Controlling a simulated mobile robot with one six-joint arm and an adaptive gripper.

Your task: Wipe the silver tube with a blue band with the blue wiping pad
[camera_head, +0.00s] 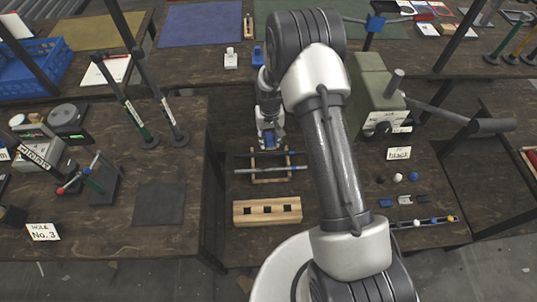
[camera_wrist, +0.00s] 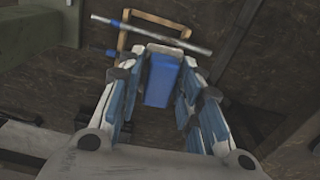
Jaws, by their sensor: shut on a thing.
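My gripper (camera_head: 269,136) is shut on the blue wiping pad (camera_wrist: 163,82). The pad is a blue block with a pale rim at its far end, between the fingers in the wrist view. The silver tube (camera_head: 288,168) lies crosswise on a wooden stand (camera_head: 272,181), just in front of my gripper in the head view. The tube also shows in the wrist view (camera_wrist: 170,39), beyond the pad's far end. A gap shows between pad and tube in the head view.
A wooden block with square holes (camera_head: 267,211) lies nearer than the stand. A green press (camera_head: 377,100) with a long lever stands to the right. Small coloured parts (camera_head: 405,201) lie at the right. Upright rods (camera_head: 135,115) stand on the left table.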

